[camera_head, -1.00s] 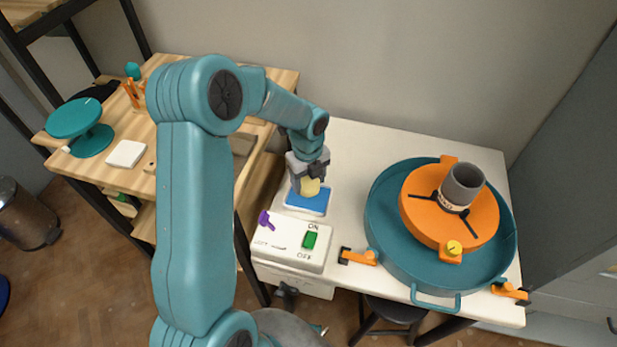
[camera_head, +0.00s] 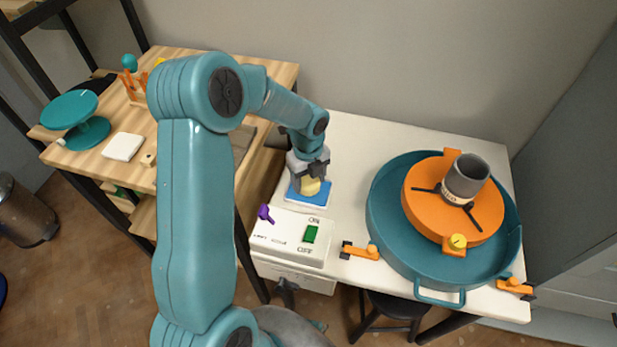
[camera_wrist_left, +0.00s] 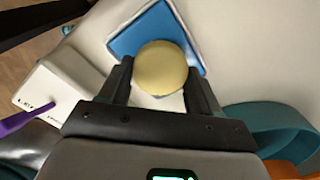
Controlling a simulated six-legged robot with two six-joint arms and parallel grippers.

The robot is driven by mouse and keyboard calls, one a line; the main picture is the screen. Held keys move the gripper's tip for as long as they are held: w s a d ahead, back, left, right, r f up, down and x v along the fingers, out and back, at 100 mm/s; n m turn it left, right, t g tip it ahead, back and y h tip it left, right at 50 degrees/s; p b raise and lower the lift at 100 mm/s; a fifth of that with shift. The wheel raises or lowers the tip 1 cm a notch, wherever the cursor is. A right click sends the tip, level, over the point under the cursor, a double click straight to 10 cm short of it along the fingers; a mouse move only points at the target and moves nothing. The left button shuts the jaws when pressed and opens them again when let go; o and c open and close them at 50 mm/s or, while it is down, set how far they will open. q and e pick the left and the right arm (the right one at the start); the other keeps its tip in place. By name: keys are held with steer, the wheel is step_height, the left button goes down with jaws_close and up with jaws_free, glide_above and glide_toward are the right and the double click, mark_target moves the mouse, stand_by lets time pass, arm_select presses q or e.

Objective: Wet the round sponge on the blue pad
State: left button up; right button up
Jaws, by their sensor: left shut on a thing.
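The round sponge (camera_head: 310,187) is pale yellow and sits between the fingers of my left gripper (camera_head: 311,176), which is shut on it. In the left wrist view the sponge (camera_wrist_left: 160,68) shows between the two dark fingertips (camera_wrist_left: 158,85). The blue pad (camera_head: 318,198) lies on the white table, directly under the sponge. The pad also shows in the left wrist view (camera_wrist_left: 129,41), behind the sponge. I cannot tell whether the sponge touches the pad. My right gripper is not in view.
A white control box (camera_head: 289,237) with a green switch and purple lever stands in front of the pad. A teal basin (camera_head: 385,240) with an orange wheel (camera_head: 415,205) and grey cylinder (camera_head: 467,176) stands right. A wooden table (camera_head: 200,65) stands left.

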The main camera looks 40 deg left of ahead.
mark_target(309, 181)
arm_select(q)
steer(key=shift+f+b, duration=0.3)
steer(key=shift+f, duration=0.2)
stand_by(1.2)
step_height(309, 181, up, 7)
steer(key=p, duration=0.6)
stand_by(0.8)
